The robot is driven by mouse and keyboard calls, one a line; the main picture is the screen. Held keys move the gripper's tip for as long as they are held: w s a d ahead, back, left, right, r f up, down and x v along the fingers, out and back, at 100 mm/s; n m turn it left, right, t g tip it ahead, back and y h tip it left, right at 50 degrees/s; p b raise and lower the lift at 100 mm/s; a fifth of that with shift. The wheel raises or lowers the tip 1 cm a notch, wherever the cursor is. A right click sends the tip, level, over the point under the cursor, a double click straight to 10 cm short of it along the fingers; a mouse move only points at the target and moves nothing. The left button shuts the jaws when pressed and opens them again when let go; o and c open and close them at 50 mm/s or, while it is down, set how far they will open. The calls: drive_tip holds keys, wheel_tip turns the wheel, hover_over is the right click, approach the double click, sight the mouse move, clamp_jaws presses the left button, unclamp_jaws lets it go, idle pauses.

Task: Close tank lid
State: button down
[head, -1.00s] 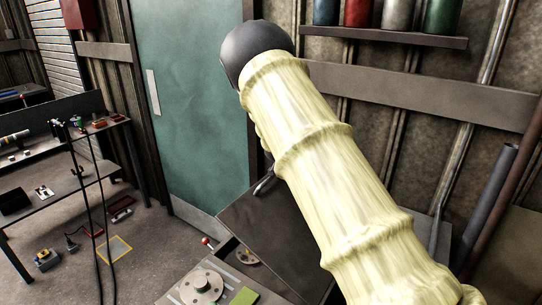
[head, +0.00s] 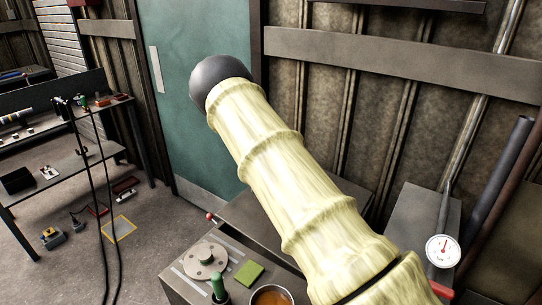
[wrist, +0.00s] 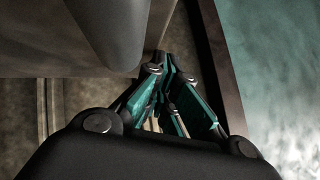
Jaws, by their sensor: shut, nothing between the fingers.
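My gripper (wrist: 166,66) shows in the wrist view with its teal-edged fingers together and nothing between them. Its tips are close to a smooth grey rounded part at the upper left; I cannot tell whether they touch. In the head view my pale covered arm hides the gripper. A dark flat panel (head: 250,213) shows partly behind my arm, beyond the bench. I cannot tell whether this panel is the tank lid, nor how far open any lid stands. A grey box-like body (head: 421,218) stands right of my arm; whether it is the tank is unclear.
A bench top (head: 178,270) holds a round metal plate (head: 206,260), a green pad (head: 249,273) and a round container with amber contents (head: 271,298). A white dial gauge (head: 443,251) is at the right. A teal door (head: 180,130) and ribbed wall stand behind.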

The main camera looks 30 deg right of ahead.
drive_tip(key=shift+f, duration=0.3)
idle(0.4)
